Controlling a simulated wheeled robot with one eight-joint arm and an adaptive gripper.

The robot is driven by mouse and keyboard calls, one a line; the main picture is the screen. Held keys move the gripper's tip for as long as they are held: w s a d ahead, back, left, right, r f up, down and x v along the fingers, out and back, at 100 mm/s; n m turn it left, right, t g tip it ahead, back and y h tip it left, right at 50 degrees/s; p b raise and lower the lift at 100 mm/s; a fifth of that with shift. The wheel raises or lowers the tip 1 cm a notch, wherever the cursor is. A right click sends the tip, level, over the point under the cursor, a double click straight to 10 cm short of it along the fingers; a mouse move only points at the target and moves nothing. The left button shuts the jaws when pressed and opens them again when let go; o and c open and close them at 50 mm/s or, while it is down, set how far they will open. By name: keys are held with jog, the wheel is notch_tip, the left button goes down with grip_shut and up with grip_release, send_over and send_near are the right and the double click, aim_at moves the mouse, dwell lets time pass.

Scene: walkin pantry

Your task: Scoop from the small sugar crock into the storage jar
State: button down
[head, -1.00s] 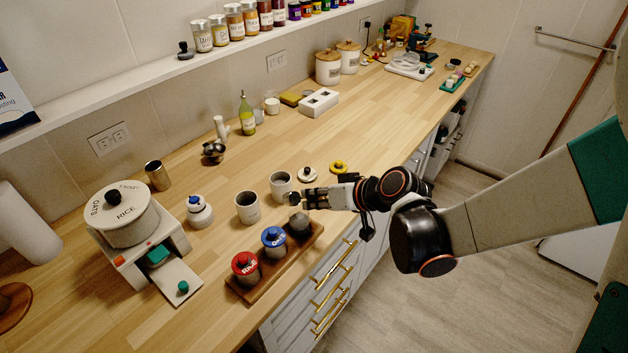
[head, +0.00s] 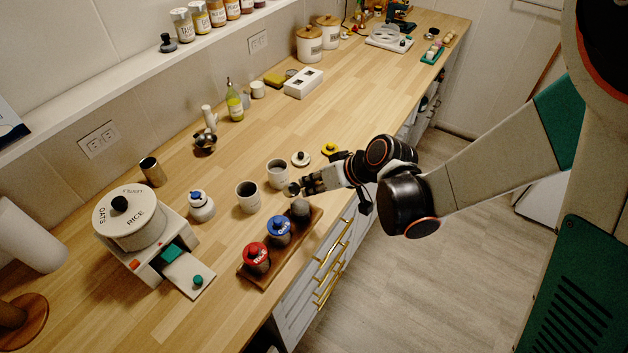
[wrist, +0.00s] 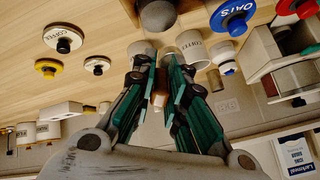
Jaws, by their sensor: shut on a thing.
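Two open light-grey cup-shaped jars stand on the counter, one on the left (head: 247,197) and one on the right (head: 278,173). I cannot read which is the sugar crock and which the storage jar. My gripper (head: 303,187) is just to the right of the right jar and above the counter. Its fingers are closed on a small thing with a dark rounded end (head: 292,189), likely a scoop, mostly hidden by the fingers. A white lid with a black knob (head: 300,158) lies behind the gripper. In the wrist view my gripper (wrist: 157,75) has the jars beyond its fingertips.
A wooden tray (head: 279,262) along the front edge holds a red-lidded jar (head: 257,257), a blue-lidded jar (head: 279,231) and a grey rounded one (head: 300,210). A white dispenser (head: 150,252) stands left. A yellow lid (head: 331,150) lies behind my wrist.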

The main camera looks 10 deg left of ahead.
jog(key=shift+w+a+r+g+h+p, duration=0.15)
jog(key=shift+a+r+g+h+p, duration=0.25)
jog(key=shift+h+p, duration=0.65)
jog(key=shift+w+a+r+g+h+p, duration=0.1)
jog(key=shift+a+r+g+h+p, duration=0.3)
jog(key=shift+p, duration=1.25)
jog(key=h, duration=0.1)
jog(key=a+r+h+p, duration=0.1)
jog(key=shift+w+g+h, duration=0.3)
jog(key=shift+g+h, duration=0.05)
jog(key=shift+g, duration=0.05)
jog(key=shift+w+a+r+g+h, duration=0.25)
jog(key=shift+a+g+h, duration=0.2)
jog(key=shift+h, duration=0.55)
jog(key=shift+r, duration=0.2)
notch_tip(320, 180, up, 6)
jog(key=p, duration=0.3)
jog(key=shift+f, duration=0.1)
